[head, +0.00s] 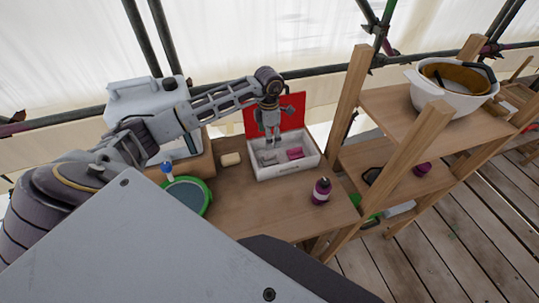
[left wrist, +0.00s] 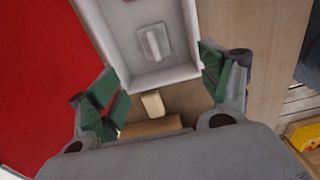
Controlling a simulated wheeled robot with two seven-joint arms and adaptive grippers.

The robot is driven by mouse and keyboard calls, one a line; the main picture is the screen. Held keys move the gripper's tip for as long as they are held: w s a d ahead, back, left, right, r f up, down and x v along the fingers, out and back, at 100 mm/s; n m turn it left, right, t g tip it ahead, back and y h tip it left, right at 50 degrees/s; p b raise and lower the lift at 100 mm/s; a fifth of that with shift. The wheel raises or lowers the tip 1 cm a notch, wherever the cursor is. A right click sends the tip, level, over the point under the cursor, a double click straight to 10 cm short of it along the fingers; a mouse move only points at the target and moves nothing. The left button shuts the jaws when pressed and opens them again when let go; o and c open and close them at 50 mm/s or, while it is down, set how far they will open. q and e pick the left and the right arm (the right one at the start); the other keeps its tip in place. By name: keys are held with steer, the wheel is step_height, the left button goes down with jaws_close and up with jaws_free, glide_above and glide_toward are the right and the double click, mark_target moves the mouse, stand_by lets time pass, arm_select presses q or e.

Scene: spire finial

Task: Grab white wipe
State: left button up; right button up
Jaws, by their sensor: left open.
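A small pale grey-white item, likely the white wipe (head: 268,159), lies in the left part of an open white box (head: 285,173) on the wooden table. It also shows lying on the box floor in the left wrist view (left wrist: 153,42). A pink item (head: 295,153) lies to its right in the box. My left gripper (head: 272,141) points down over the box, above the pale item. In the left wrist view its green-padded fingers (left wrist: 160,78) are spread wide with nothing between them. My right gripper does not show in either view.
The box's red lid (head: 292,112) stands open behind it. A cream block (head: 231,159) and a green-rimmed round dish (head: 190,196) are to the left. A dark purple bottle (head: 321,190) stands to the right. Wooden shelves (head: 410,110) rise at the right. The front table area is clear.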

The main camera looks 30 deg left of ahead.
mark_target(269, 155)
arm_select(q)
steer(key=shift+w+a, duration=0.25)
steer(key=shift+w, duration=0.1)
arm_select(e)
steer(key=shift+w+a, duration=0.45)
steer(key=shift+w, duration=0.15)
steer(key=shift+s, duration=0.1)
arm_select(q)
steer(key=shift+f, duration=0.1)
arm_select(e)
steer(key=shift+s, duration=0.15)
arm_select(q)
steer(key=shift+f+b, duration=2.15)
steer(key=shift+f, duration=2.05)
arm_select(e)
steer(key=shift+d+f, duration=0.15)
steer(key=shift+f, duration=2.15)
arm_select(q)
steer(key=shift+f, duration=0.1)
